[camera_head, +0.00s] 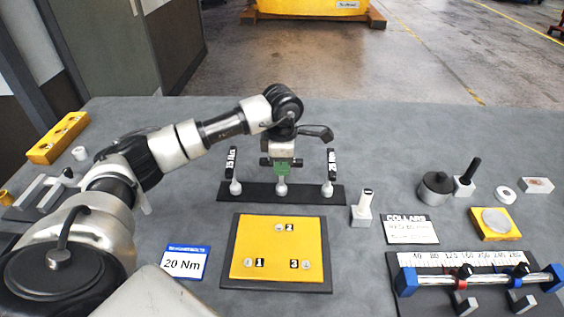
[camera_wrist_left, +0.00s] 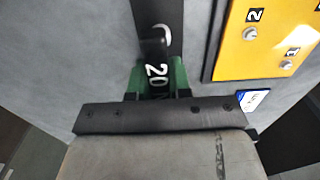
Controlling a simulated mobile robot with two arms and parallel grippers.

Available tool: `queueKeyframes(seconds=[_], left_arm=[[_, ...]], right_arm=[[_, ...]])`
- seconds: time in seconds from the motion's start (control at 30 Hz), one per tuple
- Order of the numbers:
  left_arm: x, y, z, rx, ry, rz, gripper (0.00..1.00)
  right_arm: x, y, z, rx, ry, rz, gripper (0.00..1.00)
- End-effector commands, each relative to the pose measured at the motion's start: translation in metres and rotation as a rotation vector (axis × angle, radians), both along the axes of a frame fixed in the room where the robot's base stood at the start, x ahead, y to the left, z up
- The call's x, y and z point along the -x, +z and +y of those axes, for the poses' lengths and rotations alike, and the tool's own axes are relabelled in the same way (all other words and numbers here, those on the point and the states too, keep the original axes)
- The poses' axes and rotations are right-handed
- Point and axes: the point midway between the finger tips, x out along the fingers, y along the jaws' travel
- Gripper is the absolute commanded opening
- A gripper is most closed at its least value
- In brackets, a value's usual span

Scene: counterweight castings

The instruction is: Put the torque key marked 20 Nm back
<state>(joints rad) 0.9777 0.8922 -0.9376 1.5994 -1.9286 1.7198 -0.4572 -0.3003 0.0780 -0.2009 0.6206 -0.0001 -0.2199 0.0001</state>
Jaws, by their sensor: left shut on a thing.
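The torque key marked 20 (camera_wrist_left: 156,74) is upright between the green fingers of my left gripper (camera_head: 282,164), which is shut on it. Its metal lower end (camera_head: 281,189) shows in the head view at the middle of the black rack (camera_head: 258,194). I cannot tell whether it is fully seated or just above the rack. A left torque key (camera_head: 233,168) that seems to read 15 Nm and a right torque key (camera_head: 330,170) with a less clear mark stand upright in the rack, one on each side. My right gripper is not in view.
A yellow numbered plate (camera_head: 277,268) lies in front of the rack, with a 20 Nm card (camera_head: 185,262) to its left. A small grey block with a pin (camera_head: 362,209) stands right of the rack. A ruled fixture (camera_head: 470,276) fills the front right.

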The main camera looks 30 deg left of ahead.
Motion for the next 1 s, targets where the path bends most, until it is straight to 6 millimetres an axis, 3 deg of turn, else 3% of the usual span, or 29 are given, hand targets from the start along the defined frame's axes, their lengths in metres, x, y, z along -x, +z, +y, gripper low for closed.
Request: queueKeyframes(seconds=[0.13, 0.17, 0.33, 0.73, 1.0], left_arm=[[0.000, -0.002, 0.000, 0.000, 0.000, -0.001, 0.00], [0.000, -0.003, 0.000, 0.000, 0.000, 0.000, 0.20], [0.000, -0.002, 0.000, 0.000, 0.000, 0.000, 0.44], [-0.001, 0.008, 0.000, 0.000, 0.000, -0.002, 0.44], [-0.001, 0.063, 0.000, 0.000, 0.000, -0.007, 0.44]], right_arm=[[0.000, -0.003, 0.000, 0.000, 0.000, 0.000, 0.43], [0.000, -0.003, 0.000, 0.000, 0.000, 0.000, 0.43], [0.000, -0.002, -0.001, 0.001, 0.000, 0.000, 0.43], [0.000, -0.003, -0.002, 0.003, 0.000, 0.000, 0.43], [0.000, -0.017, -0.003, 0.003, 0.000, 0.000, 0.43]])
